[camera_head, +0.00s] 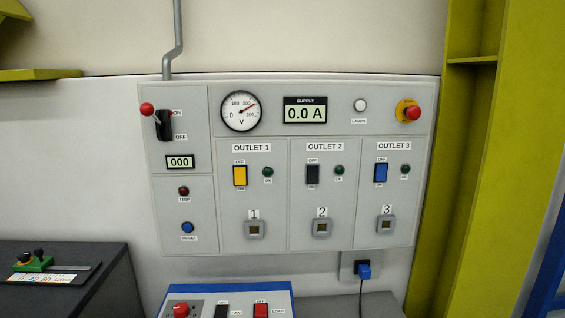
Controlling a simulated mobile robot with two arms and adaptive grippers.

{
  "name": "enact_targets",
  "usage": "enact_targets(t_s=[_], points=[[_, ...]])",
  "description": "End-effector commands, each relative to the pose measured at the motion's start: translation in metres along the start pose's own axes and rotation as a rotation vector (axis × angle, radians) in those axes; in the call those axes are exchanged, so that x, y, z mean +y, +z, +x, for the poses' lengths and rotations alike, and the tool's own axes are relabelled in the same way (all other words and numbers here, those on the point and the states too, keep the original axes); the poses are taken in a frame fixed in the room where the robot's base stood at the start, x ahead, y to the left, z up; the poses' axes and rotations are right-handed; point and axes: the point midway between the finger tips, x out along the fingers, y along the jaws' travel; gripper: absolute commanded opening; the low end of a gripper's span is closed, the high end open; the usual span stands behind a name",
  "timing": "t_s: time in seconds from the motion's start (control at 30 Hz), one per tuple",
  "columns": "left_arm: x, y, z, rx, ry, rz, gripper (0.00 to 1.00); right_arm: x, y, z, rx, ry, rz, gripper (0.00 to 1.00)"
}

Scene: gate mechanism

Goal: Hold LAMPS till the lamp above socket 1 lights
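The white LAMPS button (360,105) is at the upper right of the grey wall panel (270,95), with its label just under it. Socket 1 (254,230) is at the bottom of the OUTLET 1 section and looks empty. The green ON lamp above socket 1 (268,172) looks dark, beside a yellow switch (240,175). The other two outlet lamps (339,170) (404,169) also look dark. Neither of my grippers shows in this view.
A red knob on a yellow base (410,112) sits right of LAMPS. The red-tipped lever (148,110) is at upper left. The supply display (305,113) reads 0.0 A. A blue-edged box (225,300) stands below; a yellow-green post (470,170) rises at right.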

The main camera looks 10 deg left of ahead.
Motion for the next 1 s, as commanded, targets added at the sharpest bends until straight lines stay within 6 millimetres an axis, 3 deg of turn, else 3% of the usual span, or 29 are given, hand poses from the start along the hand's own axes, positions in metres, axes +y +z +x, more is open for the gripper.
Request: enact_targets(t_s=[0.13,0.43,1.0], points=[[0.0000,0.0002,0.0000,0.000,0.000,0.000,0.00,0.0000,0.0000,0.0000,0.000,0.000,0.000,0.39],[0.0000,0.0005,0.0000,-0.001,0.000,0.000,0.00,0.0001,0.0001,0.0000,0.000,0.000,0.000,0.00],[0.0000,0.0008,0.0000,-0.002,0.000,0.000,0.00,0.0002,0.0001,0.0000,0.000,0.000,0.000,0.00]])
